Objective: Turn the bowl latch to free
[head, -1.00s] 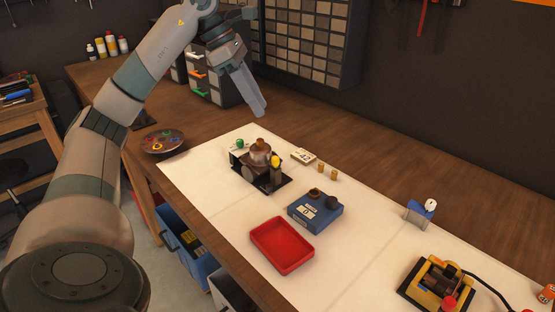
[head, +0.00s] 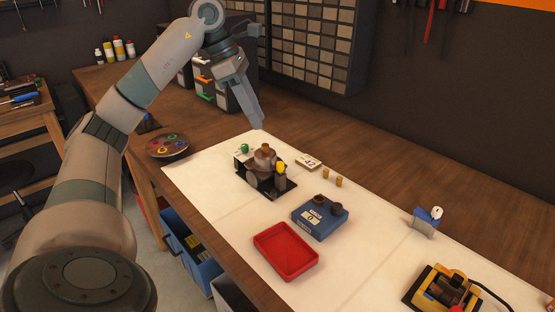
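A small black-based fixture (head: 266,186) stands on the white mat, carrying a rounded metal bowl (head: 262,160) with a brownish top. A yellow-capped post (head: 281,173) rises at its front right and a green knob (head: 244,148) shows at its back left. Which part is the bowl latch I cannot tell. My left gripper (head: 256,122) points down above and behind the fixture, apart from it. Its fingers overlap from this side, so their opening is hidden. My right gripper is out of view.
A blue box (head: 319,221) with dark knobs and a red tray (head: 286,251) lie in front of the fixture. A yellow-black device (head: 441,289) is at the lower right.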

